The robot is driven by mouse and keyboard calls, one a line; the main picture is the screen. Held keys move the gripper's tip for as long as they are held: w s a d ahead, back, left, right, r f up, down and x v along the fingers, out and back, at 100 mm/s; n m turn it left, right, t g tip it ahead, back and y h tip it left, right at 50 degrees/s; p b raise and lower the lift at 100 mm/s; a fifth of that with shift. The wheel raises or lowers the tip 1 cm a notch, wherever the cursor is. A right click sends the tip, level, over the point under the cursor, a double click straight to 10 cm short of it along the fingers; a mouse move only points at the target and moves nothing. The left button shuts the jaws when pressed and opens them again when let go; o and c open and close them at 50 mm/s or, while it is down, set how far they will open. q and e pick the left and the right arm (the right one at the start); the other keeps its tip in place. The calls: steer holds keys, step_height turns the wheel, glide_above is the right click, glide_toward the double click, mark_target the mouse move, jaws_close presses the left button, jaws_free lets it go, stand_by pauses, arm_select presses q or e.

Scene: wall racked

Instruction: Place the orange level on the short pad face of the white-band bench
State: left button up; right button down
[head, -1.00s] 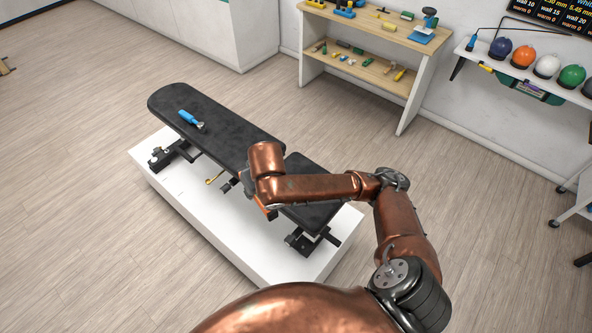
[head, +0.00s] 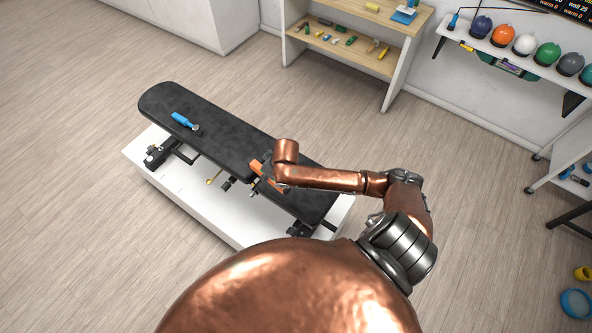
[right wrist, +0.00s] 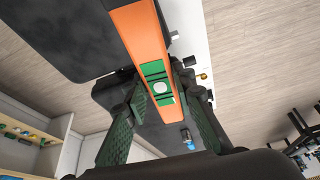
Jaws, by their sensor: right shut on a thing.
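The orange level (head: 259,169) is in my right gripper, over the bench near the join of its two black pads. In the right wrist view the level (right wrist: 143,38) runs from the top edge down between the green-padded fingers of my right gripper (right wrist: 163,92), which is shut on it. The short pad (head: 305,200) is the bench's right part, partly behind my right arm; the long pad (head: 215,128) extends up-left. I cannot tell whether the level touches a pad. No white band is clear on the bench. My left gripper is not in view.
A blue-handled tool (head: 184,121) lies on the long pad. The bench stands on a white block (head: 228,225). Shelves with small tools (head: 345,40) and a rack of coloured balls (head: 525,45) line the wall. The floor around the block is clear.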

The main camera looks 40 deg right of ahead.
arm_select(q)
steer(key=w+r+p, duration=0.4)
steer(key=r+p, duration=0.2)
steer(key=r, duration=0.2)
arm_select(e)
steer(key=s+d+f+n, duration=0.1)
steer(key=s+d+f, duration=0.3)
steer(key=s+d, duration=0.3)
steer(key=f+b, duration=0.2)
steer(key=d+f+b, duration=0.1)
steer(key=b, duration=0.1)
steer(key=f+b, duration=0.2)
steer(key=shift+w+d+f+b, duration=0.2)
steer(key=shift+w+f+b, duration=0.1)
steer(key=shift+w+f, duration=0.1)
steer(key=shift+f+b, duration=0.6)
steer(key=shift+b, duration=0.25)
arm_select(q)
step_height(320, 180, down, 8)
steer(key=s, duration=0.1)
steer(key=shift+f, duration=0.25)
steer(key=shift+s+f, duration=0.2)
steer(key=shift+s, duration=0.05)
arm_select(e)
steer(key=shift+f, duration=0.4)
steer(key=c, duration=1.5)
jaws_free()
steer(key=shift+c, duration=0.2)
